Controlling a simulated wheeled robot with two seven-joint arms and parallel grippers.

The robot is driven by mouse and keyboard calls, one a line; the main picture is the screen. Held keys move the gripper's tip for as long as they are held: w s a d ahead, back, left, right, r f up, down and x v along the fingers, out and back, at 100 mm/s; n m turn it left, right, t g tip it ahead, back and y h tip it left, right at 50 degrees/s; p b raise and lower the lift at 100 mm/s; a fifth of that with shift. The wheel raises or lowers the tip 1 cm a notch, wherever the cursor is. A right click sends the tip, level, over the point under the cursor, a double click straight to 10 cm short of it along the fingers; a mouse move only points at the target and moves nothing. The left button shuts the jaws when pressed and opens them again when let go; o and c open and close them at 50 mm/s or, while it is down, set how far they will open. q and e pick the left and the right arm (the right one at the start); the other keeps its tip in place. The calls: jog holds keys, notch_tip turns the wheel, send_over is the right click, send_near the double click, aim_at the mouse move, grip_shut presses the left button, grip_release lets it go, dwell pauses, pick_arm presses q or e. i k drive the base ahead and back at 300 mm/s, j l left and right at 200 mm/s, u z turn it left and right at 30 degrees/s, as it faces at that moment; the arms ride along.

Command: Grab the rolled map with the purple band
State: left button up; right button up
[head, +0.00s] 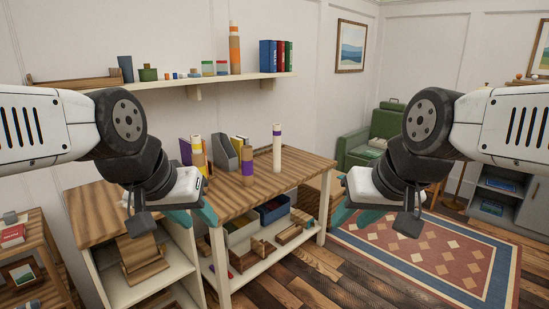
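A tall pale roll (277,150) with a dark purple band near its top stands upright on the wooden worktop (300,166). A shorter tan cylinder (247,155) with a purple band low down stands upright to its left. Neither gripper touches a roll.
A grey file holder (225,153) and books stand at the back of the worktop. Bins (273,209) and wooden blocks fill the shelf below. A wall shelf (205,82) holds an orange-and-brown roll (234,50), jars and books. A green armchair (370,140) and a patterned rug (430,254) are right.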

aim_at(276, 128)
jog(key=i+l+u, duration=0.1)
jog(key=i, duration=0.4)
jog(key=i+l, duration=0.1)
jog(key=i, duration=0.35)
jog(key=i+l+u, duration=0.25)
jog(key=i, duration=0.35)
jog(key=i+l+u, duration=0.2)
jog(key=i+l, duration=0.15)
jog(key=i, duration=0.2)
jog(key=i+l+u, duration=0.25)
jog(key=i+l, duration=0.25)
